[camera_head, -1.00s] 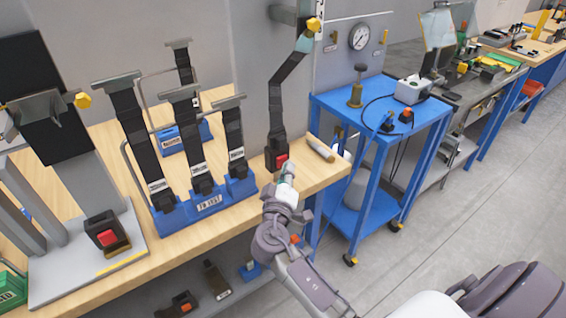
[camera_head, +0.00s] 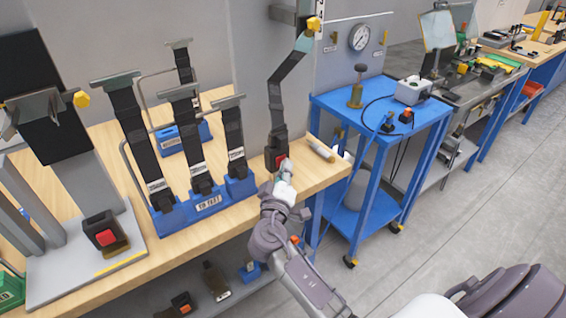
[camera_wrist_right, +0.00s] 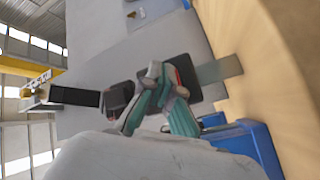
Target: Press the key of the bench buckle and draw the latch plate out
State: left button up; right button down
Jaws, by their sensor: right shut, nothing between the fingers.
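The bench buckle (camera_head: 272,158) is a black block with a red key (camera_head: 280,160), standing near the right end of the wooden bench. A dark strap (camera_head: 277,98) runs up from it to a bracket with a yellow knob; the latch plate is at the buckle's top, too small to make out. My right gripper (camera_head: 285,167) is shut and empty, its tips at the key and partly covering it. In the right wrist view the closed fingertips (camera_wrist_right: 156,74) overlap the dark buckle (camera_wrist_right: 205,91); I cannot tell whether the key is pushed in. My left gripper is not in view.
A blue stand (camera_head: 205,203) with several straps is left of the buckle. A second red-keyed buckle (camera_head: 104,236) sits on a grey plate at the left. A small cylinder (camera_head: 321,151) lies right of the buckle. A blue cart (camera_head: 425,122) stands beyond the bench end.

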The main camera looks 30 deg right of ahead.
jog(key=shift+s, duration=0.9)
jog(key=shift+s+d, duration=0.15)
jog(key=shift+s, duration=1.1)
jog(key=shift+s+d, duration=0.15)
jog(key=shift+s, duration=1.1)
